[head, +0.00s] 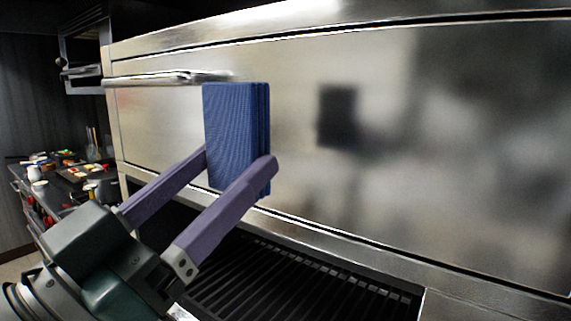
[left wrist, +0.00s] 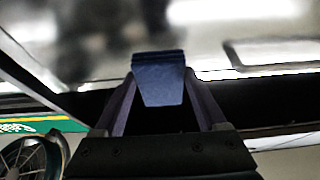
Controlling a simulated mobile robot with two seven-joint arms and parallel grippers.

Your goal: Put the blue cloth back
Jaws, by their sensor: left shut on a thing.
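The blue cloth (head: 232,125) is folded and hangs upright in the head view, in front of a steel panel. My left gripper (head: 240,165) is shut on the cloth, with its two purple fingers on either side of the lower part. The cloth's top edge is close to the right end of a steel bar handle (head: 165,78); I cannot tell whether they touch. In the left wrist view the cloth (left wrist: 158,80) shows between the fingertips. My right gripper is not in view.
The steel panel (head: 440,170) fills the right side. A black slatted grill (head: 290,285) lies below it. At the far left, a counter (head: 60,185) holds small containers and food items.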

